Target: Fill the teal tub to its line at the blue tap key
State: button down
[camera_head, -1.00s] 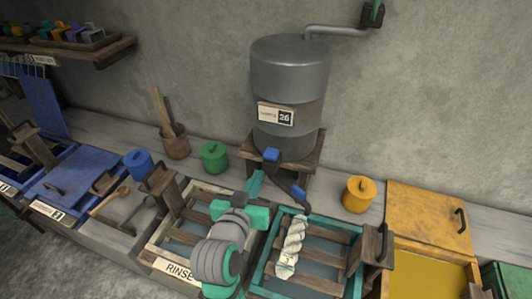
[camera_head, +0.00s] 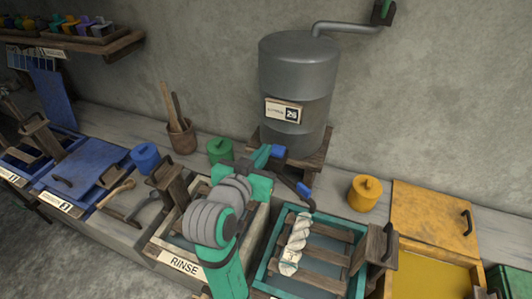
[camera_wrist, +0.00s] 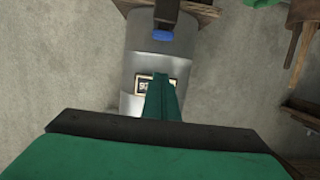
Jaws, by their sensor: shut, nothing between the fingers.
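The teal tub (camera_head: 262,268) stands at the lower middle of the head view, with wooden slats across it and grey-blue water below. I cannot make out its fill line. A twisted white skein (camera_head: 296,243) lies on the slats. The blue tap key (camera_head: 278,151) is at the foot of the grey metal tank (camera_head: 298,75); it also shows in the wrist view (camera_wrist: 162,36). A dark spout with a blue piece (camera_head: 304,190) slopes down to the tub's back edge. My gripper (camera_head: 264,153) is shut and empty, its tips just left of the key; contact is unclear.
The rinse tub (camera_head: 180,264) is left of the teal tub, partly behind my arm. A green pot (camera_head: 220,151) and a yellow pot (camera_head: 365,193) stand on the back ledge. A yellow lidded tub (camera_head: 437,215) is at right, and a wooden stand (camera_head: 318,160) holds the tank.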

send_over(274, 151)
jog(key=s, duration=0.2)
notch_tip(274, 151, down, 2)
notch_tip(274, 151, down, 3)
jog(key=shift+f, duration=0.55)
jog(key=shift+a, duration=0.1)
jog(key=shift+w, duration=0.1)
